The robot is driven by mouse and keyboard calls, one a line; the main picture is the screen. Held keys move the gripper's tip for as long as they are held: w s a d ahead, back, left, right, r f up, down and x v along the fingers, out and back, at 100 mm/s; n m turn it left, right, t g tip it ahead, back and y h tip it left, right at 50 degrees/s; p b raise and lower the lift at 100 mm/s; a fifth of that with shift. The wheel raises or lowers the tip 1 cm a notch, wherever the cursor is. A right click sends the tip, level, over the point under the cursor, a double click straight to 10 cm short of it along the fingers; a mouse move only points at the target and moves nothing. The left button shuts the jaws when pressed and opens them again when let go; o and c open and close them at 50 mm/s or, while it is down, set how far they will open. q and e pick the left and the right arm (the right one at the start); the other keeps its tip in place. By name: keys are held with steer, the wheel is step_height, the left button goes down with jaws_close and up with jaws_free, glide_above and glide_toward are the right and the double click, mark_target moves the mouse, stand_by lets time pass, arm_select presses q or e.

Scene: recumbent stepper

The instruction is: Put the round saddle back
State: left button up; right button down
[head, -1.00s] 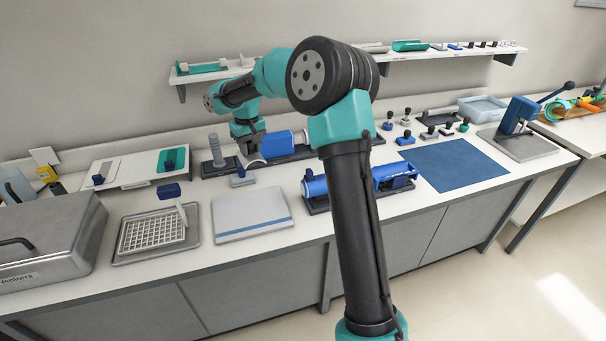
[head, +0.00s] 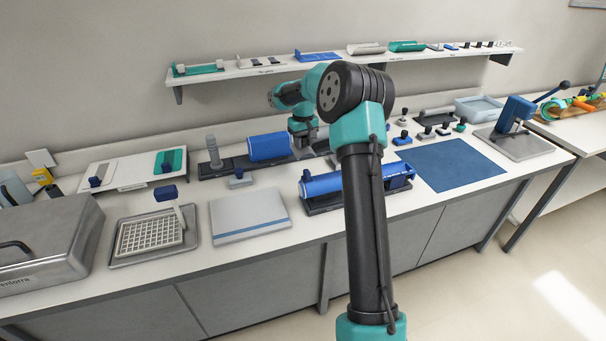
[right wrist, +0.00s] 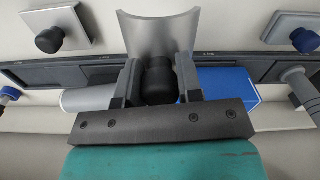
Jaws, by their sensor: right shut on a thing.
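The round saddle (right wrist: 158,38) is a grey, curved trough-shaped piece with a black knob (right wrist: 158,80). In the right wrist view my right gripper (right wrist: 158,88) is shut on that knob, one finger on each side. In the head view my right gripper (head: 304,140) is over the back of the bench, just right of a blue block (head: 268,147) on a long dark rail (head: 225,168). The saddle is mostly hidden there behind the gripper and arm. The dark rail also shows in the right wrist view (right wrist: 226,74). I cannot tell whether the saddle touches it. My left gripper is not in view.
A grey post (head: 212,150) stands at the rail's left end. A blue cylinder unit (head: 325,184) lies in front. Several small knobbed pieces stand to the right, behind a blue mat (head: 452,165). A wall shelf (head: 340,64) runs above. A grey-white board (head: 248,216) lies in front.

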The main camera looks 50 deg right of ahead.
steer(key=shift+f, duration=2.5)
steer(key=shift+f, duration=2.5)
steer(key=shift+f, duration=0.15)
steer(key=c, duration=0.8)
jaws_free()
step_height(320, 180, up, 12)
steer(key=shift+r, duration=0.15)
